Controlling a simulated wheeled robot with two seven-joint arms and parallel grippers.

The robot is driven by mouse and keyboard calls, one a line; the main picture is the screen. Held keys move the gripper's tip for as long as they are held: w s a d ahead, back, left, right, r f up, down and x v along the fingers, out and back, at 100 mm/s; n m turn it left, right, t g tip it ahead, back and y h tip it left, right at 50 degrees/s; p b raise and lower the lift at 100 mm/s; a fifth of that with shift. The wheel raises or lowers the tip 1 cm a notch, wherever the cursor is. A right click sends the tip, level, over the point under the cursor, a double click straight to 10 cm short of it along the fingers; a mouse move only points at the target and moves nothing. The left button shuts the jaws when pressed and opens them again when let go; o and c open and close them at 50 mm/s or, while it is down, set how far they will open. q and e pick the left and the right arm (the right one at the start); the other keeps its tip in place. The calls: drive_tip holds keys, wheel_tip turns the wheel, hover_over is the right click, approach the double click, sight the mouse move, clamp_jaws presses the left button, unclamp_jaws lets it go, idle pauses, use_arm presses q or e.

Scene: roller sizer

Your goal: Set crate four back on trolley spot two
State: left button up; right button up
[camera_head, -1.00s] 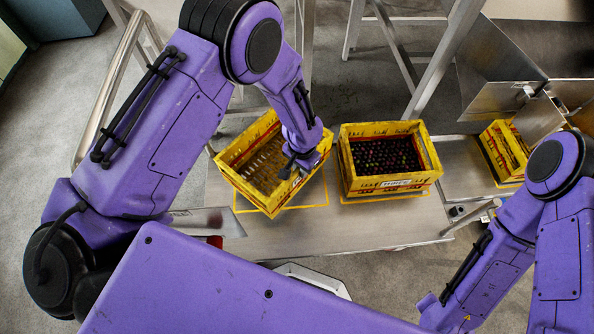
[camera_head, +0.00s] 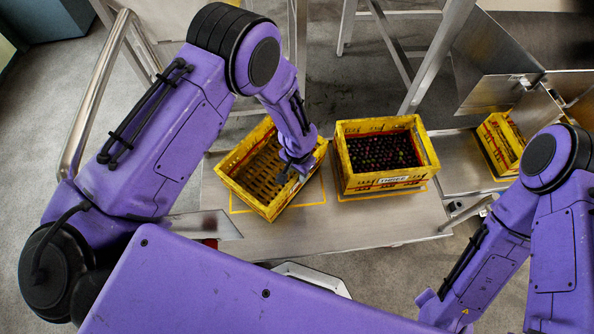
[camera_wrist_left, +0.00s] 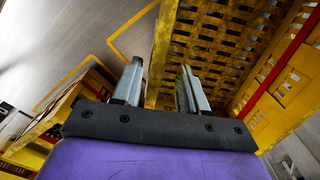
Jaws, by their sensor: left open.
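An empty yellow slatted crate (camera_head: 238,191) is at the left of the trolley top (camera_head: 300,232), turned askew over a yellow outlined spot (camera_head: 310,204). Its number is not readable, so I cannot confirm that it is crate four. My left gripper (camera_head: 292,172) is at its right wall. In the left wrist view the gripper (camera_wrist_left: 160,85) is open, with the crate's yellow wall (camera_wrist_left: 163,45) appearing between its fingers; I cannot tell whether they touch. My right gripper is out of view.
A yellow crate labelled THREE (camera_head: 392,181), filled with dark round fruit, stands just right on its own outlined spot. Another yellow crate (camera_head: 497,150) is farther right beside metal panels (camera_head: 500,75). A metal rail (camera_head: 85,125) stands at the left.

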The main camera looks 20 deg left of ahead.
use_arm(q)
wheel_tip(320, 180, up, 12)
drive_tip(key=p, duration=0.1)
drive_tip(key=shift+r+p, duration=0.15)
drive_tip(key=shift+p, duration=0.15)
